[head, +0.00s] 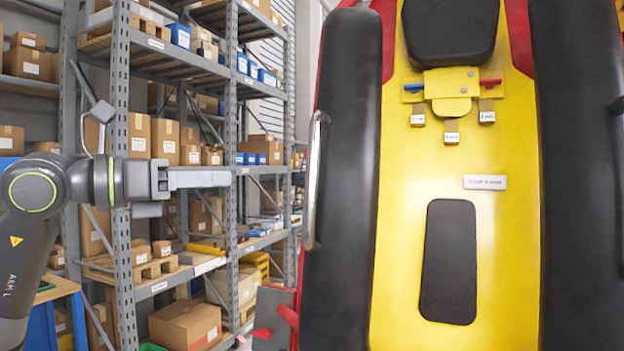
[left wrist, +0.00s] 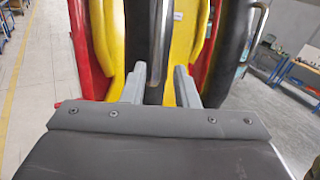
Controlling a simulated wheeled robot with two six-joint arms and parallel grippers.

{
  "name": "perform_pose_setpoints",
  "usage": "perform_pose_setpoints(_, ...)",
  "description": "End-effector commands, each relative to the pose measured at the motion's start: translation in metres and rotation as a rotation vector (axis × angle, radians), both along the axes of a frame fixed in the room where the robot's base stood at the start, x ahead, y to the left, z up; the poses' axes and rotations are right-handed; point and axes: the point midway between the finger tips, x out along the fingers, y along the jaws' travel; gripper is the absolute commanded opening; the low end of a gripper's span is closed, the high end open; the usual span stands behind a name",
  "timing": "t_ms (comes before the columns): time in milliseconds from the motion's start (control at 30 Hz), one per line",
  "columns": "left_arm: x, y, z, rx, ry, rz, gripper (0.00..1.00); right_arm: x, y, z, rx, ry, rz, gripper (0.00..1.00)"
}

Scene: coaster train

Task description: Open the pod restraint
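A yellow pod seat (head: 500,260) fills the right of the head view, flanked by long black padded bolsters (head: 340,120). A curved metal handle (head: 313,180) stands upright on the outer side of the left bolster. My left gripper (head: 231,178) points right toward the handle, with a clear gap between them in the head view. In the left wrist view, its two grey fingers (left wrist: 160,75) are apart, with nothing held between them. The metal handle (left wrist: 160,35) appears ahead, roughly in line with the finger gap. Another metal handle (left wrist: 259,28) shows farther right. My right gripper is out of view.
Small labelled tags (head: 452,132), coloured levers and a black headrest (head: 450,30) sit at the top of the seat. A storage rack (head: 120,200) with boxes stands behind my left arm. A wooden-topped bench (head: 55,290) is at lower left. Open floor (left wrist: 30,70) shows at left in the wrist view.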

Motion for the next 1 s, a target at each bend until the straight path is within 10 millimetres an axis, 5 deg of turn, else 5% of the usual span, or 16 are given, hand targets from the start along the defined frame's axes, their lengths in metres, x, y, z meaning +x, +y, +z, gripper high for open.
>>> perform_pose_setpoints(1000,0.089,-0.113,0.004,-0.003,0.004,-0.005,0.27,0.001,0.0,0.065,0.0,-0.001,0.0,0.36)
